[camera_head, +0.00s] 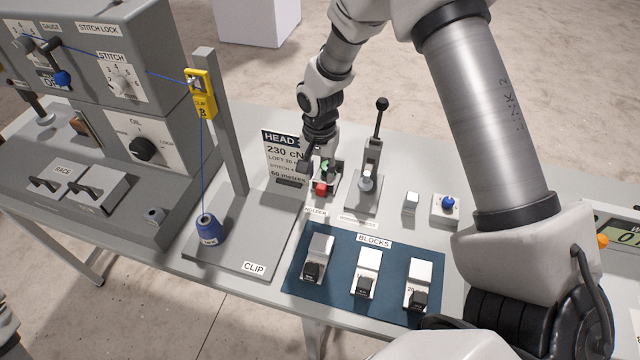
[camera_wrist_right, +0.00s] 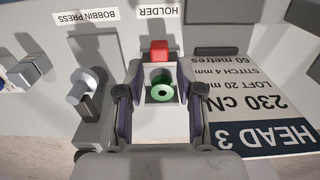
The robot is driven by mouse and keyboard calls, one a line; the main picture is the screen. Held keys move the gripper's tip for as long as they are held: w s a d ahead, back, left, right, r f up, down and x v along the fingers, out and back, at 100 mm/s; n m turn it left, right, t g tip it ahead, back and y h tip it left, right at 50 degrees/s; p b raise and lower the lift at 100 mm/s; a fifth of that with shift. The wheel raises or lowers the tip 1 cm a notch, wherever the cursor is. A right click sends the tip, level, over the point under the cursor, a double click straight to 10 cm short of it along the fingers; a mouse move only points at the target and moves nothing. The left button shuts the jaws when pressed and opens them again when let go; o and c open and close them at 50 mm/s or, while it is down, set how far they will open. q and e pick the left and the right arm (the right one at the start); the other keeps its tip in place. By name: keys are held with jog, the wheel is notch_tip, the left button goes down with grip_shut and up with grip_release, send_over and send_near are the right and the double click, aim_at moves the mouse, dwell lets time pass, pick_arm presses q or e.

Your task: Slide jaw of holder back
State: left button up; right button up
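The holder (camera_wrist_right: 168,67) shows in the right wrist view as a pale block with a red jaw (camera_wrist_right: 158,50) at its far end and a green ring-shaped bobbin (camera_wrist_right: 161,88) in it. In the head view the red jaw (camera_head: 321,188) and green bobbin (camera_head: 326,164) are partly hidden by my right gripper (camera_head: 319,167). My right gripper (camera_wrist_right: 161,96) is open, one finger on each side of the green bobbin. I see gaps between the fingers and the bobbin; contact with the holder's sides cannot be told. My left gripper is not in view.
The bobbin press (camera_head: 367,184) with its upright lever stands just right of the holder. The HEAD 3 card (camera_head: 284,150) stands on the left. A blue mat (camera_head: 340,284) with several blocks lies in front. The clip post (camera_head: 222,125) and blue thread are further left.

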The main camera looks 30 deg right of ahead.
aim_at(320, 189)
notch_tip(320, 189, up, 5)
jog(key=shift+r, duration=0.2)
jog(key=shift+s, duration=0.1)
